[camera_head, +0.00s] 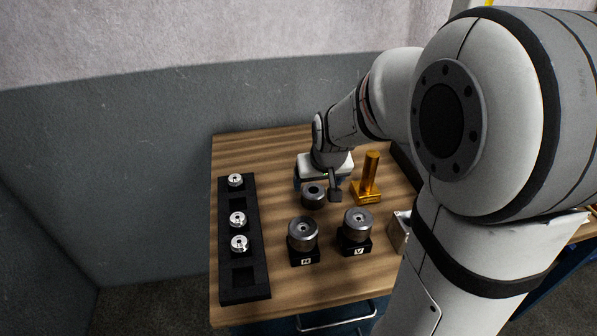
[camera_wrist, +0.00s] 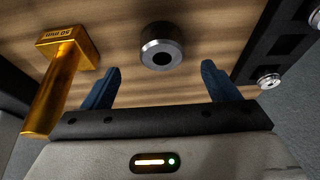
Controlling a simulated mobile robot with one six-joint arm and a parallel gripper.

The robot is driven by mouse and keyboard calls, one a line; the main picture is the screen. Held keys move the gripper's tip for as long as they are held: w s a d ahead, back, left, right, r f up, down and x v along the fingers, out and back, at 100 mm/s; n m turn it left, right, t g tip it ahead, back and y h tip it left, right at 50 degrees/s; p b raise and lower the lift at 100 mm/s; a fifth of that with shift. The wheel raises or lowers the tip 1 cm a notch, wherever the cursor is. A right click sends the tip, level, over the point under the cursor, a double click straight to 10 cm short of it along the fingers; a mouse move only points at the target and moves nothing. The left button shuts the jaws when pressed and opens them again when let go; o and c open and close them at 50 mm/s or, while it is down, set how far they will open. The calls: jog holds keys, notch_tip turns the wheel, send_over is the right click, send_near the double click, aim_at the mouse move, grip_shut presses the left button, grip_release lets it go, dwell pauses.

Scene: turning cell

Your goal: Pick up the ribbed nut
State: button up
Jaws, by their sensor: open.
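A dark, round part with a central hole and a brighter metal band round its side, which I take for the ribbed nut (camera_head: 313,196), lies on the wooden table. Its ribs are too small to make out. It also shows in the wrist view (camera_wrist: 161,46), top centre. My gripper (camera_head: 317,187) is low over the table, just behind and around the nut in the head view. In the wrist view my gripper (camera_wrist: 161,84) has its blue fingers wide apart, the nut seen beyond and between them. Nothing is held, and I see no contact.
A gold post on a square base (camera_head: 367,185) stands close right of my gripper; two metal cylinders (camera_head: 303,233) (camera_head: 357,224) sit on labelled black blocks in front. A black tray (camera_head: 240,283) with three small metal parts lies left. Bare table separates tray and nut.

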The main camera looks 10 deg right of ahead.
aim_at(314, 191)
jog(key=shift+w+p+x, duration=0.15)
jog(key=shift+p+x, duration=0.1)
jog(key=shift+x, duration=1.65)
jog(key=shift+w+p+x, duration=0.1)
jog(key=shift+p+x, duration=0.1)
jog(key=shift+x, duration=1.75)
jog(key=shift+a+r, duration=0.1)
jog(key=shift+c, duration=0.3)
jog(key=c, duration=1.1)
jog(key=shift+r, duration=0.1)
